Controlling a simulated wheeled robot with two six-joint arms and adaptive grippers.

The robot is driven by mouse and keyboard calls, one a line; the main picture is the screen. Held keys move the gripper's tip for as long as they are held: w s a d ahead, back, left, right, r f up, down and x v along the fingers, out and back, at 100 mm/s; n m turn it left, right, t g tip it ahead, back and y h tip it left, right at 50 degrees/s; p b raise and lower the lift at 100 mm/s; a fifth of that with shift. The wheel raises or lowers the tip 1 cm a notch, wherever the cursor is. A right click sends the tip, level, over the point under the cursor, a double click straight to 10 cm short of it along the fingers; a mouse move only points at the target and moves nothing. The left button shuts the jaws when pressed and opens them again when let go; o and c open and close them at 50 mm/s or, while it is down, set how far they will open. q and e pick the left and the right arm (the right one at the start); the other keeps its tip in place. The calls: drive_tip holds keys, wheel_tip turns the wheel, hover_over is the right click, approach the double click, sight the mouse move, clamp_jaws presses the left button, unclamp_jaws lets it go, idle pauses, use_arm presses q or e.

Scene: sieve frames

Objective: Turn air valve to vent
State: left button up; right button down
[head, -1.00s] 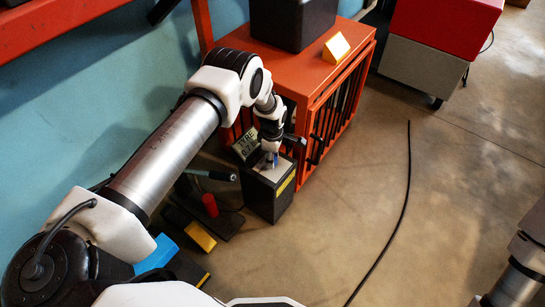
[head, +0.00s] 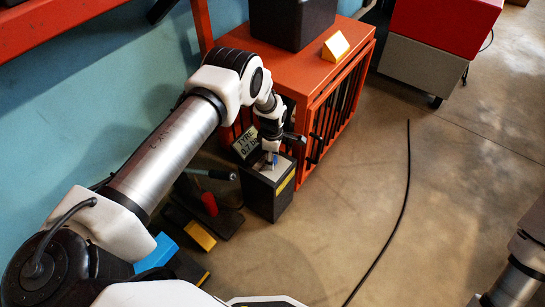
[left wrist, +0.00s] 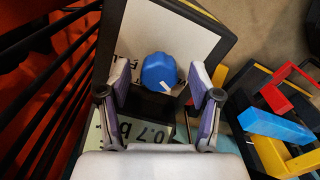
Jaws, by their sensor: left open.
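The air valve's blue knob (left wrist: 160,72) has a small white mark and sits on the pale top plate (left wrist: 190,42) of a dark box. In the head view this box (head: 268,197) stands on the floor by the orange cage, and a bit of blue knob (head: 275,158) shows under my wrist. My left gripper (left wrist: 160,78) is open, with one finger on each side of the knob and gaps visible between. It also shows in the head view (head: 270,153), pointing down at the box top. My right gripper is out of view.
A handle (head: 213,173), a red cylinder (head: 209,204) and blue and yellow blocks are at left. A black hose (head: 404,195) crosses otherwise clear floor.

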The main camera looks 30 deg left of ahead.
use_arm(q)
wheel_tip(320, 180, up, 12)
idle(0.3)
drive_tip(key=shift+f, duration=0.1)
idle(0.3)
